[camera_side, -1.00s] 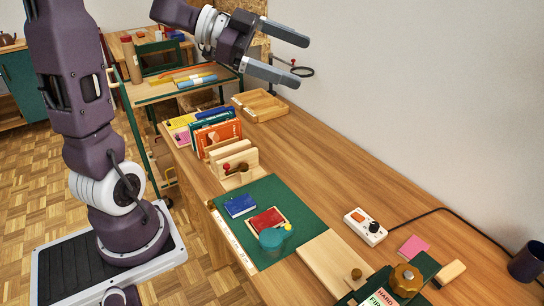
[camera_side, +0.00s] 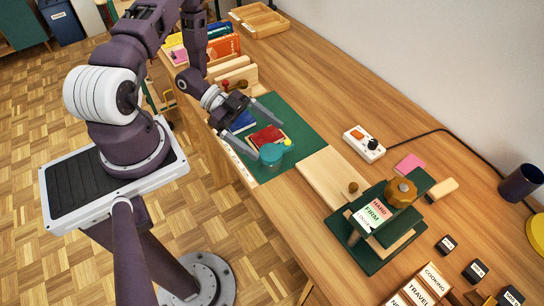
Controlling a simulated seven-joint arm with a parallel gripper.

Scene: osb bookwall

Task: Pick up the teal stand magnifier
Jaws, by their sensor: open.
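The teal stand magnifier (camera_side: 271,155) is a small round teal piece on the green mat (camera_side: 305,128), at the near edge of a red book (camera_side: 266,136). A small yellow ball-like part (camera_side: 287,142) shows at its right side. My gripper (camera_side: 268,128) is open, with its two fingers spread above the mat and pointing towards the magnifier and the red book. Nothing is between the fingers that I can make out. I cannot tell the exact height of the fingertips over the mat. A blue book (camera_side: 241,122) lies partly hidden behind my gripper.
A pale wooden board (camera_side: 329,176) and a green press with a wooden knob (camera_side: 400,192) stand to the right. A white control box (camera_side: 364,143) with a cable sits behind. Bare tabletop lies behind the mat.

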